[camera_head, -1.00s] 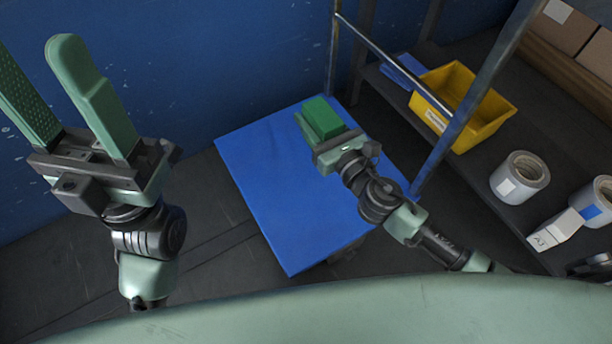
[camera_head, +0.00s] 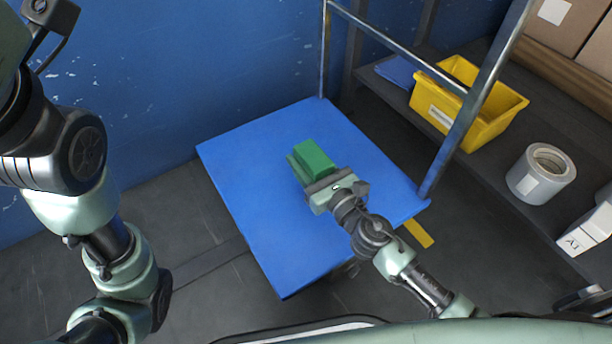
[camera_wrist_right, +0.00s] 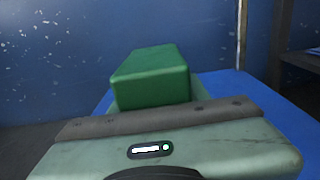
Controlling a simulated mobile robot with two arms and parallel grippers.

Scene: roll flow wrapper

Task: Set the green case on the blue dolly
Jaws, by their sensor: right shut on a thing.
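The green case (camera_head: 314,159) is a small box, held over the blue dolly's deck (camera_head: 260,230). My right gripper (camera_head: 309,171) is shut on the case, with a finger showing along its left side. In the right wrist view the case (camera_wrist_right: 150,77) sits just beyond the gripper's palm, with the blue deck (camera_wrist_right: 235,85) behind and below it. Whether the case touches the deck cannot be told; its underside is hidden. My left arm fills the left side of the head view, and its gripper fingers are out of the picture.
The dolly's metal handle frame (camera_head: 475,95) rises at its right side. Beyond it, a dark shelf holds a yellow bin (camera_head: 484,120), a tape roll (camera_head: 541,172) and a white box (camera_head: 590,230). A blue wall (camera_head: 200,60) stands behind. The rest of the deck is clear.

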